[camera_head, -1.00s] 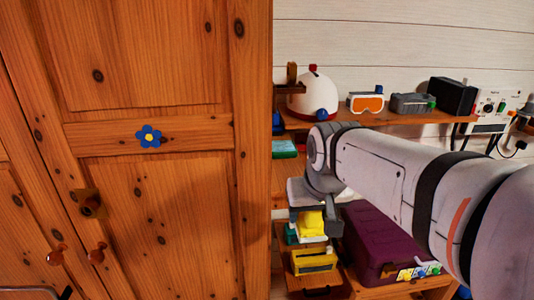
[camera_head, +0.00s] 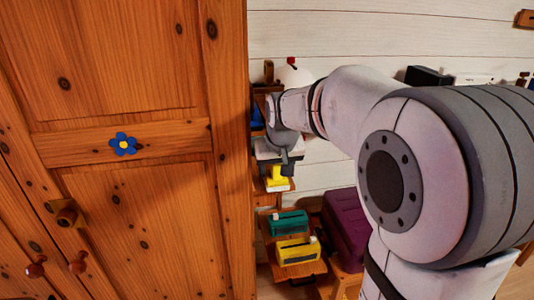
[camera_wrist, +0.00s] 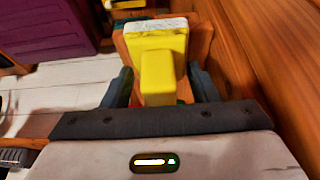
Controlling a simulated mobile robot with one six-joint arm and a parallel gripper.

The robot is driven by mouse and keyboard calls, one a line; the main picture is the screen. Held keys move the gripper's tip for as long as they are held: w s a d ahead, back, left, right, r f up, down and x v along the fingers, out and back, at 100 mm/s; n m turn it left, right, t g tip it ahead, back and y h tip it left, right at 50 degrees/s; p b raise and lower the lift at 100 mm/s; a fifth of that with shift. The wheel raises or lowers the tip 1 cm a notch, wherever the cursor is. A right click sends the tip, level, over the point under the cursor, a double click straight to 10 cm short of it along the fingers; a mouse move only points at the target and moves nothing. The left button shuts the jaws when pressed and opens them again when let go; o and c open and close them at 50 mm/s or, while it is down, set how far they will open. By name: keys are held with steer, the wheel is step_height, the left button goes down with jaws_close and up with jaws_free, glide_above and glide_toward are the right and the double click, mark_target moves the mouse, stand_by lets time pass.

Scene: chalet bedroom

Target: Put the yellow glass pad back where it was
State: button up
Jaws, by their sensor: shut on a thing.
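The yellow glass pad (camera_head: 277,179) is in my gripper (camera_head: 277,168), below my wrist and right beside the wardrobe's edge in the head view. In the wrist view my gripper (camera_wrist: 160,88) has a dark finger on each side of the pad's yellow stem (camera_wrist: 158,78). The pad's wider yellow head, with a whitish edge, points away from me. A brown wooden surface (camera_wrist: 201,42) shows just behind the pad. I cannot tell whether the pad touches it.
The large wooden wardrobe (camera_head: 140,200) fills the left side, close to my gripper. Lower down, a green box (camera_head: 288,223) and a yellow box (camera_head: 297,252) stand on wooden shelves. A purple chest (camera_head: 346,230) is to their right. White plank wall lies behind.

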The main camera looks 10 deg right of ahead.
steer(key=w+p, duration=0.1)
steer(key=w, duration=0.3)
steer(key=shift+w, duration=0.15)
steer(key=shift+f+p, duration=0.15)
steer(key=shift+p, duration=0.2)
steer(key=shift+f, duration=0.15)
steer(key=o, duration=0.9)
steer(key=v, duration=0.2)
steer(key=b+v, duration=0.1)
steer(key=v, duration=0.2)
steer(key=shift+s, duration=0.35)
steer(key=s+b, duration=0.3)
steer(key=s, duration=0.8)
steer(key=shift+g, duration=0.8)
steer(key=s+f, duration=0.3)
steer(key=s, duration=0.2)
steer(key=s+f, duration=0.4)
steer(key=s, duration=0.1)
steer(key=s+f, duration=0.4)
steer(key=s, duration=0.1)
steer(key=shift+s+d, duration=0.1)
steer(key=shift+d, duration=0.15)
